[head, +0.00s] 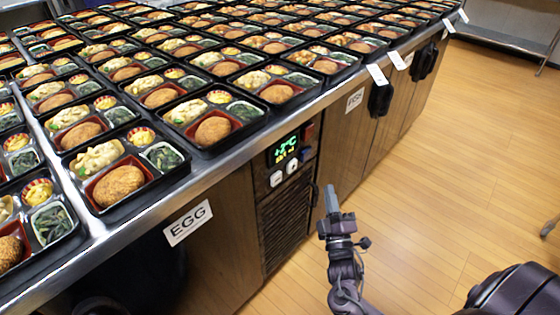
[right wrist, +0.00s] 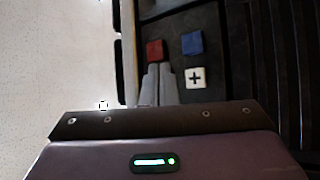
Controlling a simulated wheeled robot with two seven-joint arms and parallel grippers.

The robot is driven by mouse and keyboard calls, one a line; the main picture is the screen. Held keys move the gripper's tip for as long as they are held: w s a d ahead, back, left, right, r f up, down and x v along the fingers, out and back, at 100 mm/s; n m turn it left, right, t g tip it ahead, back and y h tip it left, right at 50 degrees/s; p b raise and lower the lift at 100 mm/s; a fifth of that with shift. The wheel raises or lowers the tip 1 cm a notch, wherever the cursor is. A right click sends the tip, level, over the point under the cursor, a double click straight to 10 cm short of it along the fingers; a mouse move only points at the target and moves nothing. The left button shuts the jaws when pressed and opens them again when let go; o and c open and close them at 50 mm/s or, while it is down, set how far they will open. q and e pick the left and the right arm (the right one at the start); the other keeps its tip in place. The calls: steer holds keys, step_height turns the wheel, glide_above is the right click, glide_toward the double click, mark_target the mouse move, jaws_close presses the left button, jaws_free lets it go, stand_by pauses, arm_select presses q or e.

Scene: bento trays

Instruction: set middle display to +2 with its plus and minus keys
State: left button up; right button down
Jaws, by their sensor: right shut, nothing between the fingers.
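The display (head: 285,147) is a dark panel with green digits on the counter front in the head view; it appears to read +2°C, with a smaller line below. Two white keys sit under it, a left key (head: 277,179) and a right key (head: 292,165); their signs are too small to read there. In the right wrist view a white plus key (right wrist: 195,78) shows clearly, right of my fingertips. My right gripper (head: 331,196) is shut and empty, in front of and right of the panel, apart from the keys in the head view. It also shows in the right wrist view (right wrist: 158,83). My left gripper is out of view.
A red button (right wrist: 155,51) and a blue button (right wrist: 193,43) are close to my right fingertips in the wrist view. Many bento trays (head: 196,128) cover the counter. Its metal edge (head: 235,158) overhangs the panel. Dark handles (head: 380,99) stick out farther right. The wooden floor (head: 450,140) is clear.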

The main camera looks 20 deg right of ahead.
mark_target(292, 166)
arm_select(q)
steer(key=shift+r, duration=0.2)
arm_select(e)
steer(key=shift+r, duration=0.25)
